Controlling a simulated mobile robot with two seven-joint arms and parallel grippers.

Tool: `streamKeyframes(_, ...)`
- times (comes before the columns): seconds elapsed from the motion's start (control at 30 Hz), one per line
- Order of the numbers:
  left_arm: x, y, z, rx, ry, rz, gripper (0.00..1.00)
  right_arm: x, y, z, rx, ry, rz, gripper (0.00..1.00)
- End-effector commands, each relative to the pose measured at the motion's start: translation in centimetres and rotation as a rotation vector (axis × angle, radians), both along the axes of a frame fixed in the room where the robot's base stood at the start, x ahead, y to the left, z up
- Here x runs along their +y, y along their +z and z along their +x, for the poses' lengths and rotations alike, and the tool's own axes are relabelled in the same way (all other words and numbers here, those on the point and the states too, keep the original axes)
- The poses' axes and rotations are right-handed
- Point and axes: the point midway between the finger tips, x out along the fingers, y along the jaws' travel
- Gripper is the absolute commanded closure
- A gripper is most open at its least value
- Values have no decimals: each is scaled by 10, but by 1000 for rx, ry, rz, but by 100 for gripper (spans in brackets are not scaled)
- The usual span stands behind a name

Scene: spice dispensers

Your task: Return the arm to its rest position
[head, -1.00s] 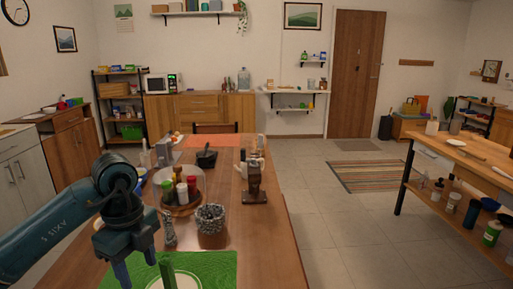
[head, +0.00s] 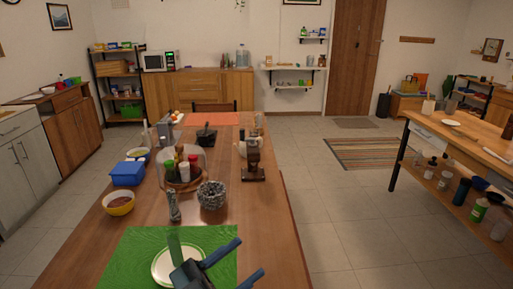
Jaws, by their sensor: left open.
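My left gripper (head: 251,255) is at the bottom of the head view, over the right part of the green mat (head: 125,262) and the right edge of the white plate (head: 160,270). Its two fingers are apart, pointing up and right in the picture, with nothing between them. Most of my left arm is below the picture. My right gripper is not in view. A narrow dark green upright object (head: 173,243) stands at the plate's far edge; what it is I cannot tell. A grey grinder-like dispenser (head: 174,207) stands behind the mat.
On the wooden table (head: 265,235) are a dark patterned pot (head: 211,195), a round tray of spice bottles (head: 182,172) under a clear dome, a yellow bowl (head: 119,204), a blue box (head: 127,173) and a brown grinder (head: 253,160). The table's right strip is clear.

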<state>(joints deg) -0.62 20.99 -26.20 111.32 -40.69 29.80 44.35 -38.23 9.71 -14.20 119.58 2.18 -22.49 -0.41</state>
Motion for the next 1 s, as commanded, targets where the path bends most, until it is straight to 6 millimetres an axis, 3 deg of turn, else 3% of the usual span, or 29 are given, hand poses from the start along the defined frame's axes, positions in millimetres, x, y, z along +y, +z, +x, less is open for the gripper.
streamKeyframes(0.1,43,-53,9,287,332,-52,50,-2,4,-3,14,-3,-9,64)
streamKeyframes(0.17,65,-92,2,454,472,-24,50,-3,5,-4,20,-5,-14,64)
streamKeyframes(0.3,97,-171,-39,786,649,96,50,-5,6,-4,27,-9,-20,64)
streamKeyframes(0.4,106,-208,-71,951,689,174,50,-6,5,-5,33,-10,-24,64)
streamKeyframes(0.5,111,-228,-95,1054,698,227,50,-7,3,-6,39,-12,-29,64)
streamKeyframes(0.6,112,-237,-106,1099,697,252,50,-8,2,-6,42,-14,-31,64)
streamKeyframes(1.0,112,-239,-108,1105,696,257,50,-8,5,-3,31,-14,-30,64)
